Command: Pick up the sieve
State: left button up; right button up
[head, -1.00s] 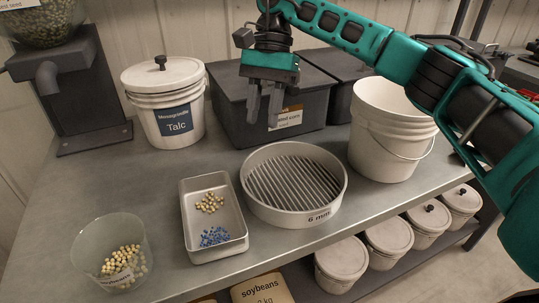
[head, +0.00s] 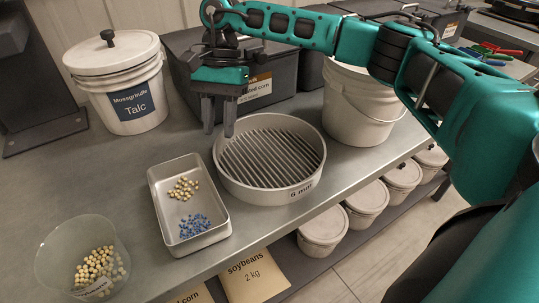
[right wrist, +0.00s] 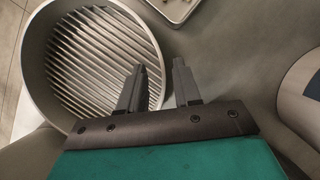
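The sieve (head: 268,158) is a round, light grey pan with a slatted bottom and a "6 mm" label on its front. It sits flat on the metal bench, and it also shows at the left of the right wrist view (right wrist: 95,45). My right gripper (head: 218,130) hangs fingers down by the sieve's back left rim. Its two dark fingers stand apart, with nothing visible between them. In the right wrist view the gripper (right wrist: 160,72) overlaps the sieve's rim, with one finger over the sieve side and the other outside. My left gripper is not in view.
A metal tray (head: 219,232) with tan and blue seeds lies left of the sieve. A clear tub (head: 50,262) of seeds stands front left. A white Talc bucket (head: 125,95), a dark bin (head: 190,100) and an open white bucket (head: 365,125) stand behind.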

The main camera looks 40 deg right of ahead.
aim_at(220, 138)
jog(key=x, duration=0.3)
jog(key=shift+s+f, duration=0.1)
jog(key=shift+f, duration=0.2)
jog(key=shift+d, duration=0.1)
grip_shut()
